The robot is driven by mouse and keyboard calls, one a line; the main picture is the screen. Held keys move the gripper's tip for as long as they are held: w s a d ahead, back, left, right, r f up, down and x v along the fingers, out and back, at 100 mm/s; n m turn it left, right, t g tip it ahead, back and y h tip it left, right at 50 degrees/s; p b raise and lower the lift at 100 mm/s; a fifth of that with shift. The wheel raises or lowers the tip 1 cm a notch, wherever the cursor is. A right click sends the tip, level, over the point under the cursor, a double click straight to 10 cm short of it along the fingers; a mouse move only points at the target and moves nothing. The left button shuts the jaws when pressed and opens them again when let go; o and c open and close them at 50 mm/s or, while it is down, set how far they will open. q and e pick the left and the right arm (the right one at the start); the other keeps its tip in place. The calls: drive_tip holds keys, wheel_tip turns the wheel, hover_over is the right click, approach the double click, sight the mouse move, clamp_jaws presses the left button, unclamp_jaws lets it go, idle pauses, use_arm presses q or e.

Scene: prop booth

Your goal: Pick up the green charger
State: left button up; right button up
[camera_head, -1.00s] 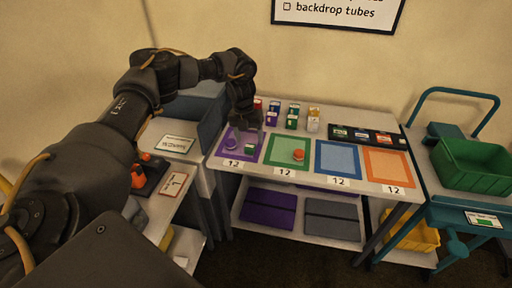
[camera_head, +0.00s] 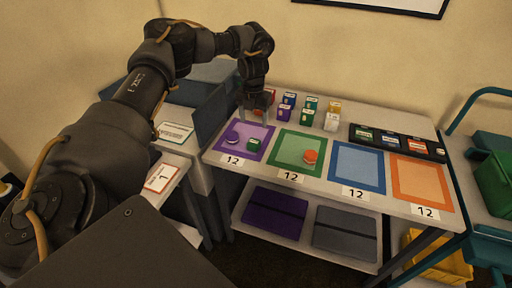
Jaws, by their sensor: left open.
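A small green block with a pale label (camera_head: 254,144), which looks like the green charger, sits on the purple mat (camera_head: 237,154) at the left of the table. Other small green boxes stand behind the mats, one in front (camera_head: 307,117) and one farther back (camera_head: 311,102), so I cannot be sure which is the charger. My left gripper (camera_head: 258,113) is open and points down near the back of the purple mat, behind the green block in the picture and apart from it. My right gripper is out of view.
A purple round item (camera_head: 231,136) lies beside the green block. A red-orange round item (camera_head: 310,156) is on the green mat (camera_head: 284,160). Blue (camera_head: 356,167) and orange (camera_head: 420,181) mats are empty. A black tray (camera_head: 437,151) holds several labelled items at the back right.

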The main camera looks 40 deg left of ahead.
use_arm(q)
hover_over(254, 141)
drive_tip(key=f, duration=0.5)
drive_tip(key=shift+d+f+p, duration=0.15)
drive_tip(key=shift+d+p, duration=0.05)
drive_tip(key=shift+p, duration=0.2)
drive_tip(key=shift+s+f, duration=0.1)
drive_tip(key=shift+s, duration=0.1)
wheel_tip(254, 141, down, 5)
drive_tip(key=shift+a+r+p, duration=0.1)
drive_tip(key=shift+a+p, duration=0.05)
drive_tip(key=shift+p, duration=0.65)
drive_tip(key=c, duration=1.1)
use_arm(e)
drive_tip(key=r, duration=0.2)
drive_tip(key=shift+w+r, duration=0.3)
use_arm(q)
drive_tip(key=shift+r, duration=0.1)
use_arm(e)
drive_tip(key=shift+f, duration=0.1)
